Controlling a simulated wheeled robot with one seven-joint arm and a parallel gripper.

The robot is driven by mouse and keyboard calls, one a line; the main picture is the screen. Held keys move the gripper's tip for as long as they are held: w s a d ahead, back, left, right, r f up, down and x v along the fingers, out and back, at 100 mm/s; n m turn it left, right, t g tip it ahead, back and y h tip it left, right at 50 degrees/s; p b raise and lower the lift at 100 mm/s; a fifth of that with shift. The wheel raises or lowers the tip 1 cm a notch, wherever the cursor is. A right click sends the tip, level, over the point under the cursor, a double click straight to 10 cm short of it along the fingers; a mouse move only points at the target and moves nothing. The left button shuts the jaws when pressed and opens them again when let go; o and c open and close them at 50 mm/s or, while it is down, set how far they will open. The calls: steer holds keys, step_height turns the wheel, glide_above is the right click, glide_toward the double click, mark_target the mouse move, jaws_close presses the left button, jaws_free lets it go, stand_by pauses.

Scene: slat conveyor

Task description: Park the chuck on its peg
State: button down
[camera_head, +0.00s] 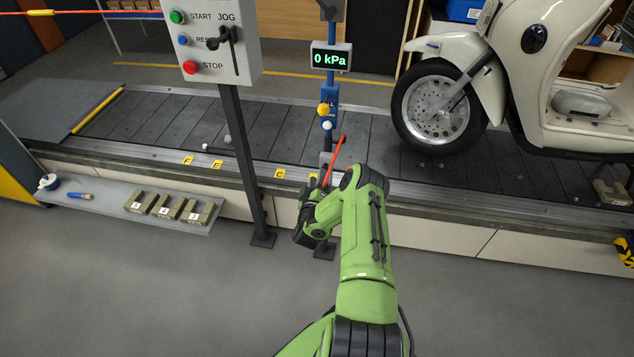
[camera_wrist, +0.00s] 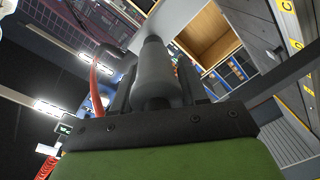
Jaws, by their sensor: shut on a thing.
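The chuck (camera_wrist: 156,75) is a grey, stepped cylinder in the wrist view. My gripper (camera_wrist: 155,92) is shut on it, with dark fingers on both sides. A red hose (camera_wrist: 97,88) curves beside it. In the head view my gripper (camera_head: 318,188) is low in front of the blue post, and the chuck is largely hidden by my wrist. An orange-red hose end (camera_head: 336,156) sticks up there. The post carries a gauge (camera_head: 331,58) reading 0 kPa, a yellow knob (camera_head: 324,109) and a small white knob (camera_head: 327,125). I cannot tell which part is the peg.
A START/STOP box (camera_head: 212,40) on a dark pole (camera_head: 245,160) stands left of my gripper. The slat conveyor (camera_head: 290,135) runs behind, with a white scooter (camera_head: 560,90) at right. A low shelf (camera_head: 110,200) holds several blocks. The floor in front is clear.

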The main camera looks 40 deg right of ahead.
steer(key=shift+b+x, duration=0.3)
steer(key=shift+x, duration=0.5)
stand_by(0.4)
steer(key=c, duration=0.5)
jaws_free()
steer(key=shift+s, duration=0.1)
steer(key=p+v, duration=1.5)
steer(key=shift+s+a, duration=0.15)
steer(key=shift+a, duration=0.15)
